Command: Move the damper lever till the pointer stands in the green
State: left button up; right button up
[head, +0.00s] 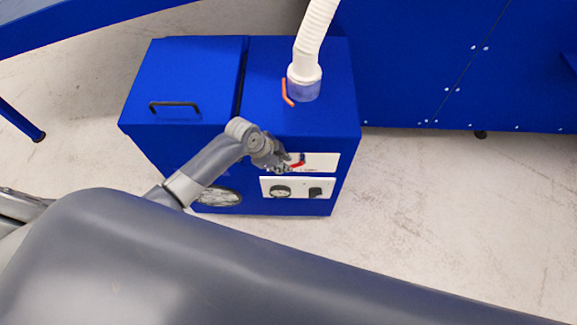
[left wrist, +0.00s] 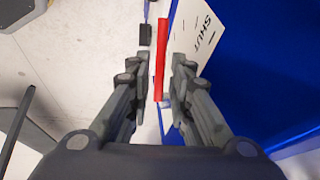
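A red lever (left wrist: 161,60) runs lengthwise between the two fingers of my left gripper (left wrist: 160,62) in the left wrist view, with gaps on both sides. That gripper is open around the lever. A white plate (left wrist: 196,38) marked "SHUT" lies beside it. In the head view my left gripper (head: 284,166) is at the upper white plate (head: 325,160) on the blue cabinet's front, partly covering it, and a bit of the red lever (head: 298,164) shows. Below it a round gauge (head: 281,191) shows; its pointer and any green zone are too small to read. My right gripper is out of view.
The blue cabinet (head: 300,115) carries a white hose (head: 313,40) with an orange handle (head: 286,93) at its base. A black knob (head: 315,193) sits right of the gauge. A black lid handle (head: 174,106) is at the left. Blue panels stand behind; floor at right is clear.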

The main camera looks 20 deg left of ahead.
pick_arm(q)
jog(key=shift+x, duration=2.8)
grip_shut()
